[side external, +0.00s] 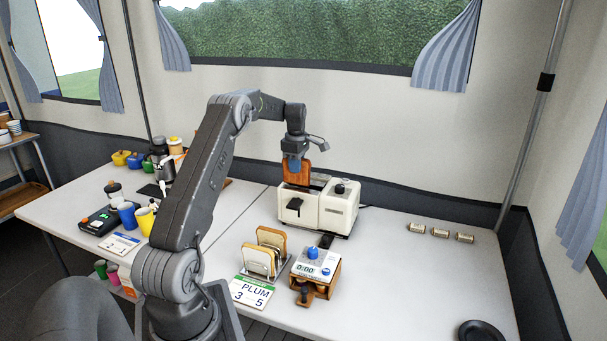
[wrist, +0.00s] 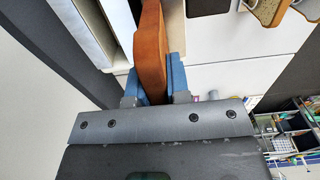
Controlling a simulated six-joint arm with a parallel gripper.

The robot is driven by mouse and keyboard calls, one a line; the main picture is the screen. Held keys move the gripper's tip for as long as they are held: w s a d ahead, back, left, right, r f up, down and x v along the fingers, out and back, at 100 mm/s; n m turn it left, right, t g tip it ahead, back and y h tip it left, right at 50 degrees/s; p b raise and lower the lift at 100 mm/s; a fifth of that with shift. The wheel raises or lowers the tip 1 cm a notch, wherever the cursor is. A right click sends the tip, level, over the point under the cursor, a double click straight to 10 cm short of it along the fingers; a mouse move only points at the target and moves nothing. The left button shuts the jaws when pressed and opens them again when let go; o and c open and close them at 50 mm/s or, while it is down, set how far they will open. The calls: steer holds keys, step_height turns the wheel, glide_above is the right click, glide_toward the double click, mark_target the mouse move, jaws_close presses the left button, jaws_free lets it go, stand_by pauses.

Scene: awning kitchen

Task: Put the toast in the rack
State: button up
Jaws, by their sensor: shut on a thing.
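My gripper (side external: 293,166) is shut on a slice of browned toast (side external: 299,174), held upright at the far left end of the white toaster (side external: 330,207). In the wrist view the toast (wrist: 151,45) stands between my blue fingertips (wrist: 152,85). Its lower edge is hidden by the toaster in the side view, so I cannot tell whether it is clear of the slot. The wire rack (side external: 261,270) stands at the front of the table with pale slices of bread (side external: 271,238) in it.
Small labelled cylinders (side external: 440,232) lie at the right, and a black round item (side external: 482,330) is at the front right. The table right of the toaster is mostly clear.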

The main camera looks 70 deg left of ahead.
steer(key=s+a+r, duration=0.2)
steer(key=s+r, duration=0.3)
steer(key=s, duration=0.3)
steer(key=s+d+f, duration=0.4)
steer(key=d+f, duration=0.1)
steer(key=d, duration=0.4)
steer(key=s+d+f, duration=0.4)
steer(key=d+f, duration=0.2)
steer(key=d, duration=0.3)
steer(key=shift+s+a+f, duration=0.1)
steer(key=shift+s+f, duration=0.05)
steer(key=shift+f, duration=2.05)
steer(key=shift+s+f, duration=0.1)
steer(key=shift+f, duration=2.05)
steer(key=o, duration=0.8)
steer(key=shift+o, duration=0.2)
steer(key=shift+o, duration=1)
